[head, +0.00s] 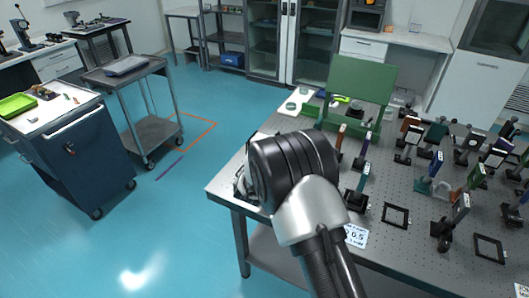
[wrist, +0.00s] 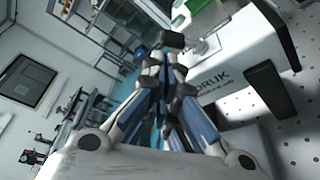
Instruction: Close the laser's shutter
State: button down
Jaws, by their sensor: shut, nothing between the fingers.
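In the wrist view, a white box with dark lettering (wrist: 238,62), which looks like the laser, stands on the perforated table to the right of my gripper (wrist: 168,78). A dark block (wrist: 270,90) is at the box's right side, and a smaller dark block (wrist: 170,40) is just beyond my fingertips. I cannot tell which of these, if either, is the shutter. My fingers are together and empty, close beside the box; whether they touch it is unclear. In the head view my arm hides the box and most of the gripper.
The optical table (head: 285,223) carries many posted optics on its right half, flat black frames (head: 396,215) near the front, and a green panel (head: 360,80) at the back.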

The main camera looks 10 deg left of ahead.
jog(key=shift+w+f, duration=0.2)
jog(key=shift+w, duration=0.95)
jog(key=shift+d+r+m+b, duration=0.15)
jog(key=shift+r+m+b, duration=0.1)
jog(key=shift+m+b, duration=0.35)
jog(key=m+b, duration=0.1)
jog(key=m+t+b, duration=0.1)
jog(key=shift+s+d+r+m, duration=0.2)
jog(key=shift+d+r+m, duration=0.2)
jog(key=shift+s+d+r, duration=0.2)
jog(key=shift+d+r, duration=0.3)
jog(key=shift+f, duration=0.15)
